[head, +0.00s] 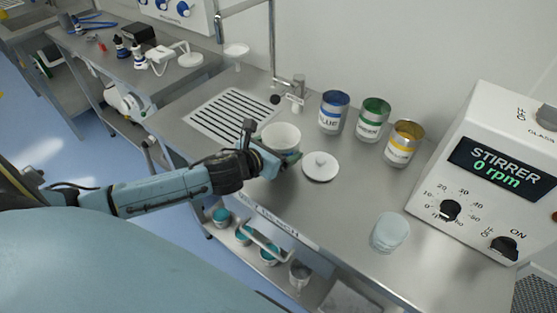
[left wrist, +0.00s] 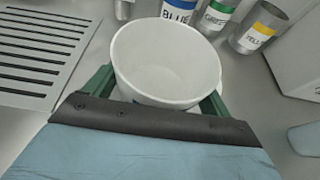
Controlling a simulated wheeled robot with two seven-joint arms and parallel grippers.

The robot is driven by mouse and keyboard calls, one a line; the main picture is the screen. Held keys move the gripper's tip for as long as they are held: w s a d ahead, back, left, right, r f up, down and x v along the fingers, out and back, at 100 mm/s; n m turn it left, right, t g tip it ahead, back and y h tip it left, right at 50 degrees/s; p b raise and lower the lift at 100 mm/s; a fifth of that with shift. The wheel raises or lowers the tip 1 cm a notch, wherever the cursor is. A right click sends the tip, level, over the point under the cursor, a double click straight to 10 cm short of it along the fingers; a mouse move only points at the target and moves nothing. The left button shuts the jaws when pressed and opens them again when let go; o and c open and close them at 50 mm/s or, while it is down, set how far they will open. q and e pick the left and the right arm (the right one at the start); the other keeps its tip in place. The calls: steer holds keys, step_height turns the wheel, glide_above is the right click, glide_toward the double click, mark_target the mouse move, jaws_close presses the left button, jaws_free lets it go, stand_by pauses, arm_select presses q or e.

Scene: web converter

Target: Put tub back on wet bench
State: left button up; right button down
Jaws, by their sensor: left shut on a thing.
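A white open tub (head: 283,137) is at the wet bench (head: 240,190), between the slotted drain grate (head: 222,116) and a white round lid with a knob (head: 320,166). My left gripper (head: 272,157) is shut on the tub. In the left wrist view the tub (left wrist: 165,62) is upright and looks empty, with green fingers (left wrist: 158,98) on both sides of it. I cannot tell whether its base touches the bench top. My right gripper is not in view.
Blue (head: 333,112), green (head: 372,120) and yellow (head: 403,143) labelled cans stand along the back. A stirrer box (head: 490,180) and a pale jar (head: 390,232) are at the right. A tap (head: 297,88) stands behind the tub. Containers sit on the lower shelf.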

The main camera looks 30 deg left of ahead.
arm_select(q)
step_height(320, 180, down, 4)
steer(key=shift+f+b, duration=0.1)
steer(key=shift+b, duration=0.35)
steer(key=o, duration=1.1)
steer(key=shift+o, duration=0.2)
steer(key=p+v, duration=0.1)
steer(key=v, duration=1.1)
steer(key=shift+d, duration=0.1)
